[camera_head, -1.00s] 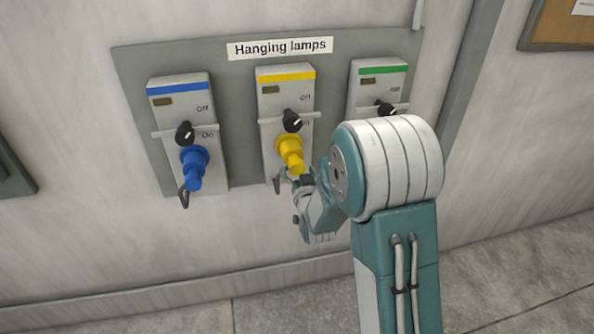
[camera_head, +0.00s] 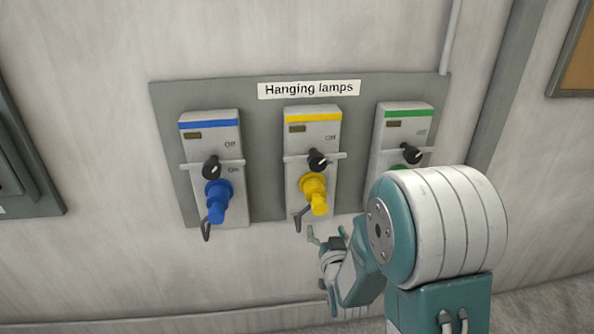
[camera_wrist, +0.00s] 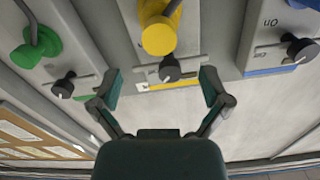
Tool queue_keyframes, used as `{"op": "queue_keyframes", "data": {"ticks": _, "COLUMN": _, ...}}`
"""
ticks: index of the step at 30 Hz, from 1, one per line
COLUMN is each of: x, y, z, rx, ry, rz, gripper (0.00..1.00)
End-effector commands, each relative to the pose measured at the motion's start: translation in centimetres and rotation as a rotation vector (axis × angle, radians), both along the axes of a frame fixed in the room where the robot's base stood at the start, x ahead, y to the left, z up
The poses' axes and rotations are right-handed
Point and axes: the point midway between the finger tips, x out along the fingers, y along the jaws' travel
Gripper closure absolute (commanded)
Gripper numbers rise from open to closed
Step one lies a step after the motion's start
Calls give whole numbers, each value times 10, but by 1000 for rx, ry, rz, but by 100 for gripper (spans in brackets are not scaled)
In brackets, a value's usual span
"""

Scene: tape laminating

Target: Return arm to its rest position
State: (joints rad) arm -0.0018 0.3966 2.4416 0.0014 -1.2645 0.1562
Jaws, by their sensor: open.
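My gripper (camera_head: 328,232) is open and empty, below and a little in front of the yellow plug (camera_head: 314,193) in the head view. In the wrist view my gripper (camera_wrist: 160,90) has its two fingers spread with nothing between them. The yellow plug also shows there (camera_wrist: 160,32), beyond the fingertips, with a black knob (camera_wrist: 169,68) near it. My arm's large white and teal joint fills the lower right of the head view and covers part of the green-striped box (camera_head: 405,125).
A grey wall panel (camera_head: 260,205) labelled "Hanging lamps" (camera_head: 309,89) carries three switch boxes. The blue plug (camera_head: 217,200) is on the left box (camera_head: 211,140). A green plug (camera_wrist: 35,47) shows in the wrist view. A grey cabinet (camera_head: 30,180) is at far left and a corkboard (camera_head: 578,60) at upper right.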

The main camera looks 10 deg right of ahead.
Motion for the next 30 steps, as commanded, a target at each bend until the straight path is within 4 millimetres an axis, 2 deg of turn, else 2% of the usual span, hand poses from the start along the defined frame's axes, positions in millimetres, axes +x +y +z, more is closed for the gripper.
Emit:
{"op": "queue_keyframes", "data": {"ticks": 7, "x": -6, "y": 0, "z": 25, "rx": -19, "ry": 120, "rz": 1, "gripper": 4}}
{"op": "queue_keyframes", "data": {"ticks": 14, "x": -35, "y": 0, "z": 53, "rx": -50, "ry": 333, "rz": 8, "gripper": 4}}
{"op": "queue_keyframes", "data": {"ticks": 23, "x": -105, "y": 0, "z": 82, "rx": -88, "ry": 612, "rz": 28, "gripper": 4}}
{"op": "queue_keyframes", "data": {"ticks": 30, "x": -184, "y": 0, "z": 100, "rx": -116, "ry": 834, "rz": 52, "gripper": 4}}
